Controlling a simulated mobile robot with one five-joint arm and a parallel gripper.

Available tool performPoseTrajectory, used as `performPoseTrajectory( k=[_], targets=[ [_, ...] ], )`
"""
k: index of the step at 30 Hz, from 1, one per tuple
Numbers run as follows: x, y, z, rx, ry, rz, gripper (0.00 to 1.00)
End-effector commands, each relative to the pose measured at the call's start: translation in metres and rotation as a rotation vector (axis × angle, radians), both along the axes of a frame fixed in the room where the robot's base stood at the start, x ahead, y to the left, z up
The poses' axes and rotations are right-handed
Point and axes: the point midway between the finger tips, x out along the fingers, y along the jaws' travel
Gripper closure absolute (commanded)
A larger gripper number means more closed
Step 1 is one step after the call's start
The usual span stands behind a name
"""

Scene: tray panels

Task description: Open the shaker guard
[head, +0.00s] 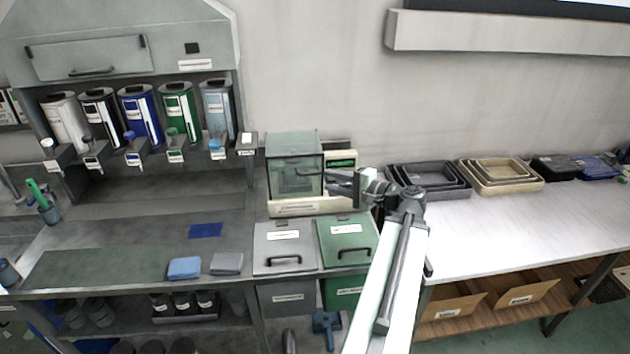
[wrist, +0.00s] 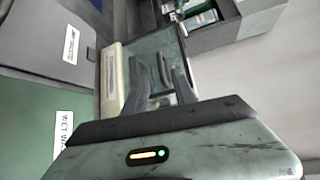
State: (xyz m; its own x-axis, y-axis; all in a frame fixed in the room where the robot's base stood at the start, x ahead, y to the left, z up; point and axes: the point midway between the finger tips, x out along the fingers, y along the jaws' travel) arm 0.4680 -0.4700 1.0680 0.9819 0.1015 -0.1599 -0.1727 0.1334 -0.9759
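The shaker guard (head: 294,152) is a clear, grey-green box on a cream shaker base (head: 300,208), left of my arm in the head view. It looks shut. It has a dark bar handle (head: 309,174) on its front. In the wrist view the guard (wrist: 152,46) is ahead, with its handle (wrist: 162,70) between my two fingertips. My gripper (head: 331,182) is beside the guard's front right, close to the handle. In the wrist view my gripper (wrist: 160,80) has its fingers apart. I cannot tell whether they touch the handle.
A grey-lidded bin (head: 283,240) and a green-lidded bin (head: 345,232) sit below the shaker. A display unit (head: 342,159) stands behind it. Dark trays (head: 430,176) and tan trays (head: 497,172) lie on the white bench to the right. Coloured canisters hang at the left.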

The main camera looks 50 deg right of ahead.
Motion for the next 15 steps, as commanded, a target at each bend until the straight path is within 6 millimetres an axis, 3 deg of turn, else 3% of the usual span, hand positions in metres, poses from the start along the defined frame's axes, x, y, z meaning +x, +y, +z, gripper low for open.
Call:
performPoseTrajectory(
  k=[5,15],
  targets=[
    [0.001,-0.003,0.001,0.003,-0.007,-0.007,0.67],
    [0.059,0.003,-0.009,0.002,-0.005,-0.003,0.67]
  ],
)
